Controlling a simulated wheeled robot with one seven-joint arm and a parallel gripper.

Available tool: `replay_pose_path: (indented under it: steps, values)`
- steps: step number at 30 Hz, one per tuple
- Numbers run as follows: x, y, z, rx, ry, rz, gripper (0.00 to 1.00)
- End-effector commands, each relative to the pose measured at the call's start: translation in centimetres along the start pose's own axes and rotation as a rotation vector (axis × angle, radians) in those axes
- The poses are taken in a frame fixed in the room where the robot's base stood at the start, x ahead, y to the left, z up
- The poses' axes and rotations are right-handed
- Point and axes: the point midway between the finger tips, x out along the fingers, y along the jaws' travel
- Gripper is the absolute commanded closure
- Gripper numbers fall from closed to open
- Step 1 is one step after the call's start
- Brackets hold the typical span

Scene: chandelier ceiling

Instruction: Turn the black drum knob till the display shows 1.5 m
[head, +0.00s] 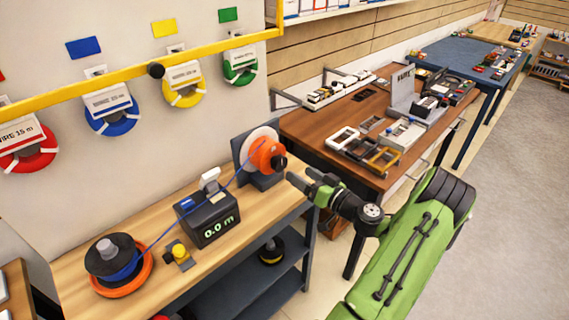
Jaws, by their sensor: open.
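The black drum knob (280,162) sticks out from the face of the orange drum (262,155) on its dark upright stand. The black measuring box (206,218) stands on the wooden bench, and its display (219,228) reads 0.0 m in green. A blue wire (205,194) runs from the spool (115,262) at the left, over the box, to the drum. My gripper (299,177) is open and empty, just right of and slightly below the knob, apart from it. My green arm reaches in from the lower right.
A yellow button-like device (179,254) sits in front of the box. Wire coils hang on the wall behind a yellow rail (130,74). A brown table (305,131) with frames and parts stands behind my gripper. Open floor (500,200) lies at the right.

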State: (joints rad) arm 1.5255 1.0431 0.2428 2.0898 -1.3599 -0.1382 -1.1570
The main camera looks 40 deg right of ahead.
Motion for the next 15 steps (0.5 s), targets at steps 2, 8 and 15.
replay_pose_path:
  steps: [2,8,15]
  values:
    - [2.1,-0.2,0.0,-0.003,-0.002,-0.006,0.21]
    - [6.2,-0.1,0.0,-0.002,-0.001,-0.003,0.21]
    - [7.5,0.0,0.0,0.001,-0.001,0.000,0.21]
